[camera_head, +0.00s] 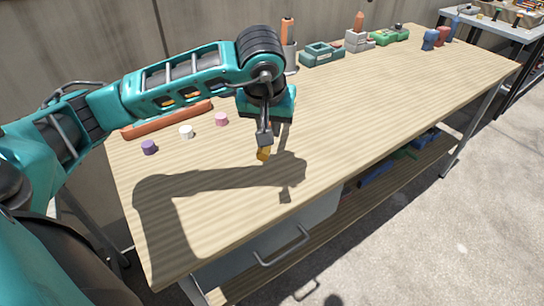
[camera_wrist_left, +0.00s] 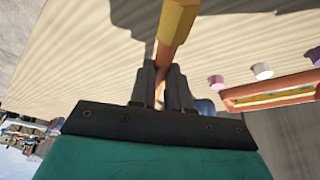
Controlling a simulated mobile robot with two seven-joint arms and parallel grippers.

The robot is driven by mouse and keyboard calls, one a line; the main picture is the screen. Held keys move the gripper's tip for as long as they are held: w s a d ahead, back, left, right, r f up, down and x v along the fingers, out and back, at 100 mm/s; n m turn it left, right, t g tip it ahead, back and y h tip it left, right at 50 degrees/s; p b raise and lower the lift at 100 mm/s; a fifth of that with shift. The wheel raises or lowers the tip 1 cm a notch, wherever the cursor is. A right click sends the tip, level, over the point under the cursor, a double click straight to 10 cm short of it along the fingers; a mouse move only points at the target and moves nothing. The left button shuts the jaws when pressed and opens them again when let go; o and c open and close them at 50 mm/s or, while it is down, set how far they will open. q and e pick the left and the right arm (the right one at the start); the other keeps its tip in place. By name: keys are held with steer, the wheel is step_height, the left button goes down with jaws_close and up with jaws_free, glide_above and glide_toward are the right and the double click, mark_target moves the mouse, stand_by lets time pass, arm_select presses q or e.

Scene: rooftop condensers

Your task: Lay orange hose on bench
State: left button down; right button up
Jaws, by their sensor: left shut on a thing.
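My left gripper (camera_head: 265,138) is over the near left part of the wooden bench (camera_head: 350,105), pointing down. It is shut on the orange hose, whose yellow end (camera_head: 263,154) shows just below the fingers. In the left wrist view, the orange hose (camera_wrist_left: 172,52) stands between the gripper fingers (camera_wrist_left: 161,85), with a yellow six-sided fitting at its end. The arm's shadow falls apart from the hose, so the hose appears held above the bench top. My right gripper is out of view.
Purple (camera_head: 148,147), white (camera_head: 186,132) and pink (camera_head: 221,119) caps stand near an orange-rimmed tray (camera_head: 150,123). A grey cup (camera_head: 291,60), a teal box (camera_head: 322,53) and other items line the back. A drawer handle (camera_head: 285,247) sticks out in front. The bench middle is clear.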

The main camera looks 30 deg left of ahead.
mark_target(271, 164)
arm_select(q)
step_height(271, 164, down, 9)
steer(key=shift+r+b, duration=0.15)
steer(key=shift+b, duration=0.45)
steer(key=shift+f+b, duration=0.4)
steer(key=shift+b, duration=0.1)
